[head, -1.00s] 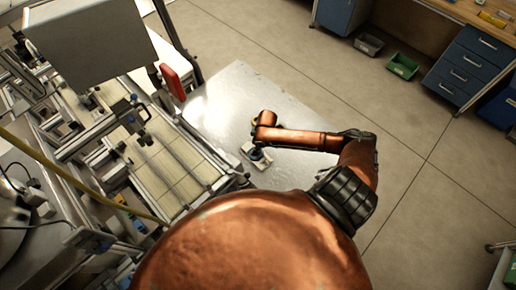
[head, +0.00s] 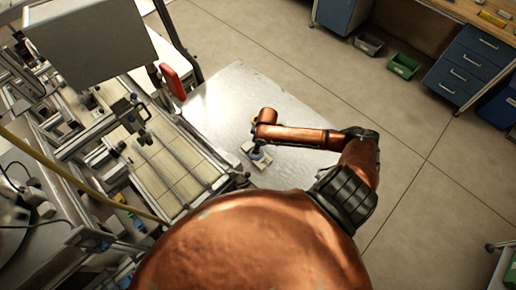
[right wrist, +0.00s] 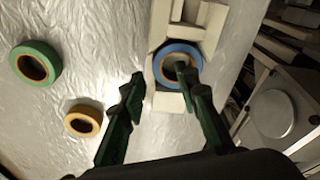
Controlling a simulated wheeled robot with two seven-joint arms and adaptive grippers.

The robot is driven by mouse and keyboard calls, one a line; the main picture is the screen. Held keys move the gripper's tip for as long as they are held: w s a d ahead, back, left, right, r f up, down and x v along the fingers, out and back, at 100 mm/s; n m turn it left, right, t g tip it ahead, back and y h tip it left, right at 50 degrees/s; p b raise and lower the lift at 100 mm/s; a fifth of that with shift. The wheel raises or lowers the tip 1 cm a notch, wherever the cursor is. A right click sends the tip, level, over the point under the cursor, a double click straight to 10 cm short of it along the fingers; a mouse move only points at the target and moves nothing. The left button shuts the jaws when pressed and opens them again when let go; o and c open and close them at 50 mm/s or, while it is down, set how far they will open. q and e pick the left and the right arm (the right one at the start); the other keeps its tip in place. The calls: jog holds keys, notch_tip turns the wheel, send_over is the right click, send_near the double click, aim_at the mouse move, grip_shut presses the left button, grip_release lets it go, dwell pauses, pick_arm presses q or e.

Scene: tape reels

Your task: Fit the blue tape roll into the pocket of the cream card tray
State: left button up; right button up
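The blue tape roll (right wrist: 159,62) lies flat at the near end of the cream card tray (right wrist: 179,12), within its pocket area in the right wrist view. I cannot tell whether it is fully seated. My right gripper (right wrist: 158,77) is open above it. Its right finger overlaps the roll's centre hole, and its left finger is out to the left of the tray, apart from the roll. In the head view the tray (head: 260,164) is small under my right arm, and the roll is hard to make out. My left gripper is not in view.
A green tape roll (right wrist: 35,62) and a yellow-orange tape roll (right wrist: 84,121) lie on the shiny table left of the tray. The table (head: 232,88) is clear toward its far side. Machinery with rails (head: 165,165) stands along the table's left edge.

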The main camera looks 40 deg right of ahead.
notch_tip(320, 180, up, 10)
jog(key=s, duration=0.1)
jog(key=shift+s+d+r, duration=0.2)
jog(key=shift+d+r, duration=0.05)
jog(key=shift+d, duration=0.05)
